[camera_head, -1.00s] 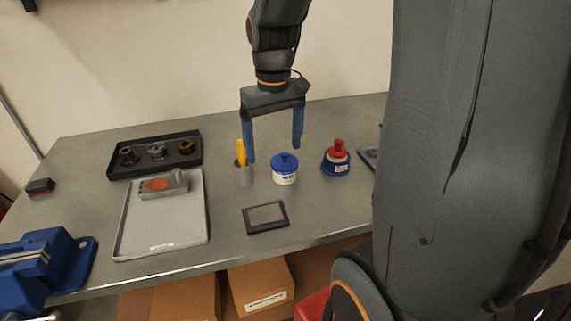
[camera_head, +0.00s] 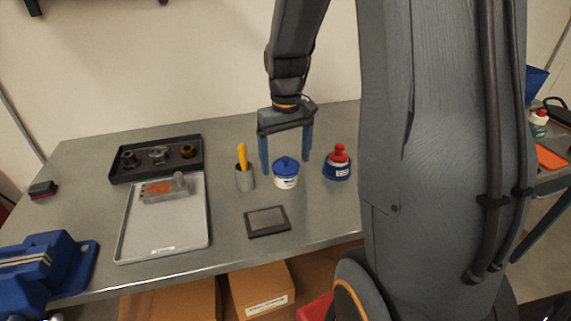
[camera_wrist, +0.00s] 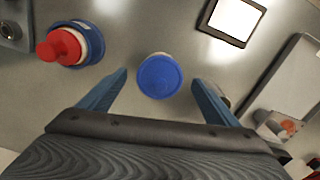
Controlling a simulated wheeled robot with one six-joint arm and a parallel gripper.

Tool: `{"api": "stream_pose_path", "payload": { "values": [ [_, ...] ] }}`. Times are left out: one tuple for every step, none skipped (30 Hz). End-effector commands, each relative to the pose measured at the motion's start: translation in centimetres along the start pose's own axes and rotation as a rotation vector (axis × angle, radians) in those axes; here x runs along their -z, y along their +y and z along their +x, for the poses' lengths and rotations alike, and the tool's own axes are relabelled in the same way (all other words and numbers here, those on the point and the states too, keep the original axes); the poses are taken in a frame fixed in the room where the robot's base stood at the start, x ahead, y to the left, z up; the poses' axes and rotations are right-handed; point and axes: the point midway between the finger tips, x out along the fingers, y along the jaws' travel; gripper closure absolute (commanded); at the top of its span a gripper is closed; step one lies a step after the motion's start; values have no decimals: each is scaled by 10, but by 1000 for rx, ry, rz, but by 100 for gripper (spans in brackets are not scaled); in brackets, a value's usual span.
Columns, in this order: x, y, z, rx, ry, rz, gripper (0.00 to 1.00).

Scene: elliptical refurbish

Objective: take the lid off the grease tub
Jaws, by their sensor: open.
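The grease tub (camera_head: 286,182) is a small white tub with a label, standing upright on the grey bench. In the wrist view the round blue lid (camera_wrist: 159,77) lies between and just beyond my fingertips. My gripper (camera_head: 285,165) is open and points down, with one blue finger to each side of the lid in the head view. The fingers also show in the wrist view (camera_wrist: 160,78). I cannot tell whether the fingertips are level with the lid. Nothing is held.
A dark framed pad (camera_head: 267,222) lies in front. A light tray (camera_head: 163,240) and a black tray (camera_head: 125,176) are further left.

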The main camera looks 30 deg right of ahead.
Motion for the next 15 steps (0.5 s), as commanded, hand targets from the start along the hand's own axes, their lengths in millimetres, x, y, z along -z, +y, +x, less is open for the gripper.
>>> {"api": "stream_pose_path", "payload": {
  "values": [
    [0,0,0,0,0,0,16],
    [0,0,0,0,0,0,16],
    [0,0,0,0,0,0,16],
    [0,0,0,0,0,0,16],
    [0,0,0,0,0,0,18],
    [0,0,0,0,0,0,24],
    [0,0,0,0,0,0,30],
    [0,0,0,0,0,0,35],
    [0,0,0,0,0,0,41],
    [0,0,0,0,0,0,46],
    [0,0,0,0,0,0,51],
    [0,0,0,0,0,0,58],
    [0,0,0,0,0,0,59],
    [0,0,0,0,0,0,59],
    [0,0,0,0,0,0,59]
  ]
}}
